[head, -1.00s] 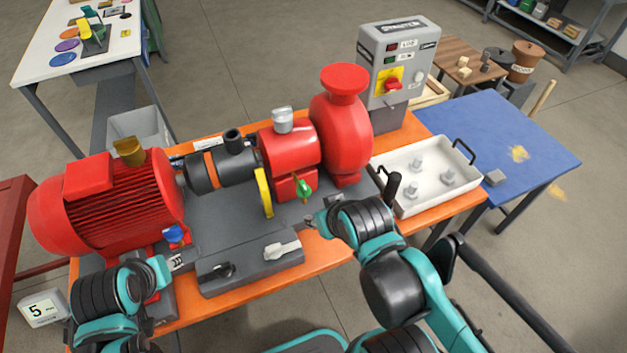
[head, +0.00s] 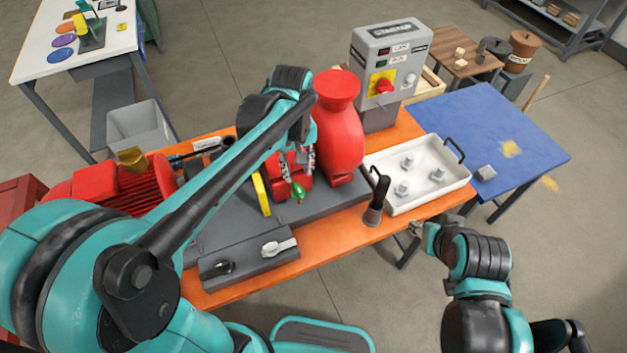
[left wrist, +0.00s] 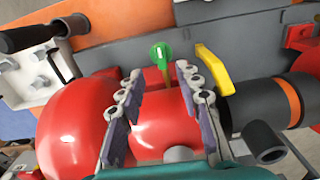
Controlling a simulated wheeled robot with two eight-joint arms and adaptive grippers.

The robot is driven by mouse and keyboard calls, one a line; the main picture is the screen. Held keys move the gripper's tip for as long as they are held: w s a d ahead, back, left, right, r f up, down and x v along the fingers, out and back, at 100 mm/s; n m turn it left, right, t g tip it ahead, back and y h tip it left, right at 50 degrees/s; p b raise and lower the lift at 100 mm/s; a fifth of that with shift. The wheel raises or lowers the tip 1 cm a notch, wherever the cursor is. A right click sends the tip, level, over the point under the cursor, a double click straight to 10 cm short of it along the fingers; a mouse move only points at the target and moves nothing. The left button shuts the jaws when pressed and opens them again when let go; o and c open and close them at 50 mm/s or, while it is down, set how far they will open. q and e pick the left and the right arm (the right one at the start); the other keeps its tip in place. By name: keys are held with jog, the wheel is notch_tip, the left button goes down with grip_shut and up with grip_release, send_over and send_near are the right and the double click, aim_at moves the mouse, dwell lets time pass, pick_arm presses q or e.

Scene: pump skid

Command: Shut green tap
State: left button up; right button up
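The green tap (head: 298,193) sits low on the front of the red pump housing (head: 340,135). In the left wrist view the green tap (left wrist: 160,54) shows upright at upper centre, its stem running down towards the red body. My left gripper (head: 291,178) hangs over the tap from behind and above. In the left wrist view its two fingers (left wrist: 159,78) are spread, with the tap just beyond and between their tips; I see no contact. My right gripper (head: 416,228) is by the table's front right edge, away from the tap; its finger opening is too small to judge.
A yellow lever (head: 261,194) stands close left of the tap. A black-handled tool (head: 375,203) stands on the orange table, near the white tray (head: 415,205). A grey block with black and white switches (head: 247,262) lies in front. The control box (head: 388,50) rises behind.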

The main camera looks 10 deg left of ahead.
aim_at(298, 187)
pick_arm(q)
notch_tip(298, 187, down, 7)
jog(key=shift+a+r+b, duration=0.1)
jog(key=shift+b, duration=0.75)
grip_shut()
